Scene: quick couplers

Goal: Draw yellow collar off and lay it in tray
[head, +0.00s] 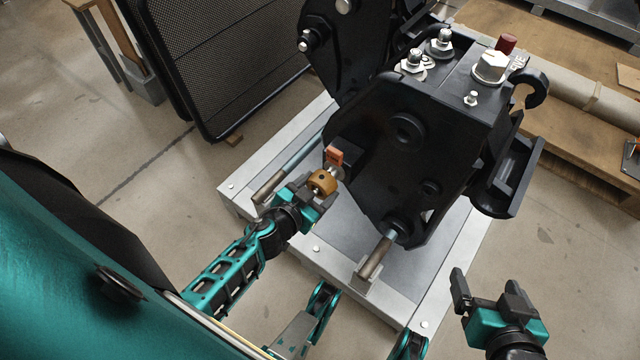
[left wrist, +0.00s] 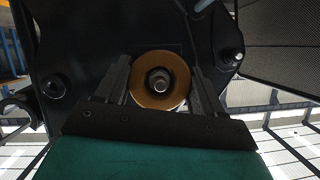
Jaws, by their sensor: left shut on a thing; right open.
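The yellow collar (head: 322,183) is a short amber-brown ring at the side of the black coupler (head: 385,150). My left gripper (head: 312,190) is shut on it. In the left wrist view the collar (left wrist: 160,81) sits between the two fingers, with a metal pin end (left wrist: 159,84) showing in its bore. An orange-red piece (head: 334,156) is just beyond the collar. I cannot tell how far the collar sits along the pin. My right gripper (head: 487,290) is open and empty at the lower right, away from the coupler. I see no tray that I can make out.
The coupler stands on a grey metal platform (head: 318,249). Steel rods (head: 377,257) stick out near my left arm. A black mesh panel (head: 225,60) stands at the upper left. Wooden pallets (head: 580,110) are at the right. Floor at the lower right is clear.

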